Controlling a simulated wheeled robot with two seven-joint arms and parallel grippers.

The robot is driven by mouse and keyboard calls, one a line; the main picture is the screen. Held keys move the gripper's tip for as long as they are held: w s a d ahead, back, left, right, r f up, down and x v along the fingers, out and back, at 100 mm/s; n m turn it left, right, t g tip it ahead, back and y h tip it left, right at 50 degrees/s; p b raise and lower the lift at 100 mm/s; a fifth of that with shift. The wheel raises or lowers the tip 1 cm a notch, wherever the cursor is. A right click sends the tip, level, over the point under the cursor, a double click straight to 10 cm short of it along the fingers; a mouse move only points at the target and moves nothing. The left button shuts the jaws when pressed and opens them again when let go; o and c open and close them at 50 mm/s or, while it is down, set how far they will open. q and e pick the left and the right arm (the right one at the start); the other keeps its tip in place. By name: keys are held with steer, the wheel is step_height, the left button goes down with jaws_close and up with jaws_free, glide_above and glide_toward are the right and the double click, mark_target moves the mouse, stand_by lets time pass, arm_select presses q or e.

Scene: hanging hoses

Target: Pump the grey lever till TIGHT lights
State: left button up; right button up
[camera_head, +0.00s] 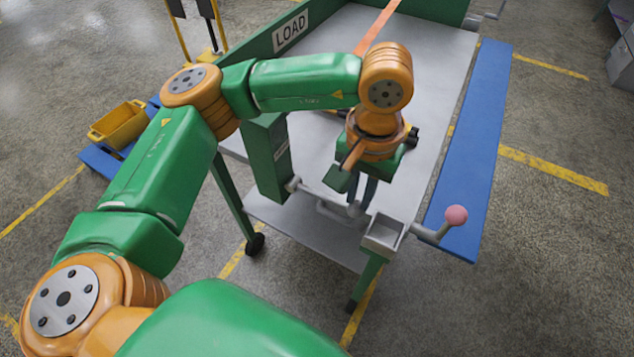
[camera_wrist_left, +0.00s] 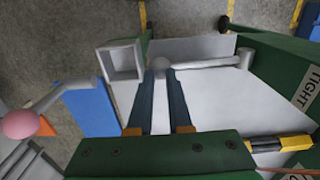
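The grey lever (camera_wrist_left: 210,62) is a bar ending in a round grey knob (camera_wrist_left: 160,67). It runs across the front of the cart and also shows in the head view (camera_head: 318,196). My left gripper (camera_head: 361,206) points down at the knob end; in the left wrist view its two dark fingers (camera_wrist_left: 161,75) have the knob between their tips, with no clear gap beside it. A white TIGHT label (camera_wrist_left: 308,88) is on the green panel at the right of the wrist view; no lit lamp shows there. My right gripper is in neither view.
The cart has a grey top (camera_head: 440,70), a LOAD label (camera_head: 291,31) and an orange strap (camera_head: 376,25). A pink-knobbed handle (camera_head: 456,215) sticks out right of a small grey box (camera_head: 384,234). A blue board (camera_head: 480,150) lies along the right side.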

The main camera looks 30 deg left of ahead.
arm_select(q)
step_height(320, 180, up, 4)
steer(key=shift+a+f+p, duration=0.15)
steer(key=shift+f+p, duration=0.05)
steer(key=shift+p, duration=0.8)
steer(key=r, duration=0.1)
steer(key=a+r+p, duration=0.2)
steer(key=r, duration=0.1)
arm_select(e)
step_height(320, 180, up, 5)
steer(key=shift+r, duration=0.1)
arm_select(q)
steer(key=shift+d+f, duration=0.1)
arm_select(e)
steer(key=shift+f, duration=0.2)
arm_select(q)
steer(key=shift+d+f+b, duration=0.25)
steer(key=shift+f+b, duration=0.35)
steer(key=shift+f, duration=0.1)
steer(key=shift+d+f+b, duration=0.2)
steer(key=shift+f+b, duration=0.45)
steer(key=shift+f, duration=0.1)
steer(key=shift+d+f+b, duration=0.25)
steer(key=shift+f+b, duration=0.35)
steer(key=shift+f, duration=0.1)
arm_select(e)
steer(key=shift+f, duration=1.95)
